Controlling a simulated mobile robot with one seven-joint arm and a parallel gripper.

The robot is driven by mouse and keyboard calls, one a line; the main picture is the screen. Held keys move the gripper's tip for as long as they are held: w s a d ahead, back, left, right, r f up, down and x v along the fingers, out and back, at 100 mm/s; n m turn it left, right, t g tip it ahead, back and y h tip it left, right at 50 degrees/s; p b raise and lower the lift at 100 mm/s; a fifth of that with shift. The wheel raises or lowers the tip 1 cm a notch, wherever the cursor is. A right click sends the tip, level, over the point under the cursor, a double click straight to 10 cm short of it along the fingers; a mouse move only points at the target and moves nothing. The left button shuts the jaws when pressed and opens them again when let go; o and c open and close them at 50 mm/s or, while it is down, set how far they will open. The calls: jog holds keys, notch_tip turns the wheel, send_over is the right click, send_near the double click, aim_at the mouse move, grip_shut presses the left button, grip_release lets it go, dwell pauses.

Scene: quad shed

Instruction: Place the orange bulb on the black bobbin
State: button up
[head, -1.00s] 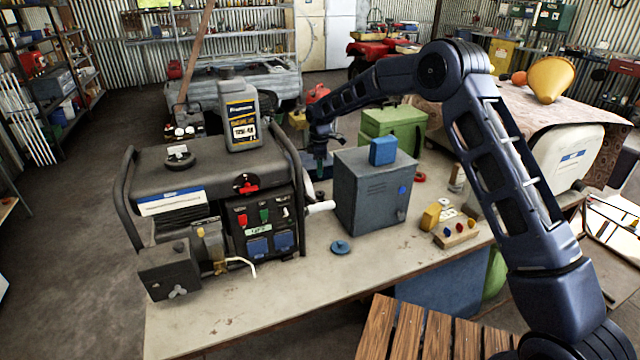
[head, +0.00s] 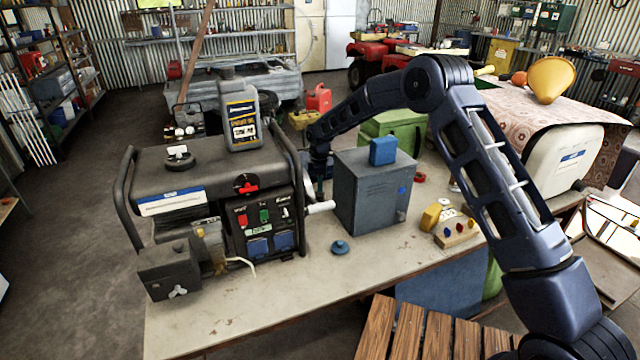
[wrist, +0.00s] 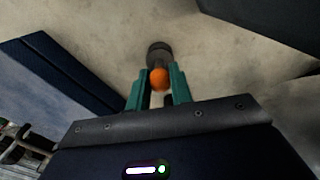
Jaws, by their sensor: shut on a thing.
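My gripper (wrist: 158,80) is shut on the orange bulb (wrist: 159,79), which shows as a small round ball between the teal fingertips in the wrist view. A dark round piece, apparently the black bobbin (wrist: 158,51), stands on the pale bench top just beyond the bulb. The bulb overlaps its near edge in the picture; I cannot tell whether they touch. In the head view my gripper is low between the generator and the grey box, mostly hidden. The bulb and bobbin are hidden there.
The generator (head: 215,200) with an oil bottle (head: 240,115) stands left of my gripper. The grey metal box (head: 372,190), with a blue block (head: 383,151) on top, stands right of it. A green box (head: 395,130) is behind. The bench front (head: 300,290) is mostly clear.

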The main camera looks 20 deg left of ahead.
jog(key=o, duration=0.8)
jog(key=shift+f, duration=0.1)
jog(key=shift+c, duration=0.2)
notch_tip(320, 180, up, 12)
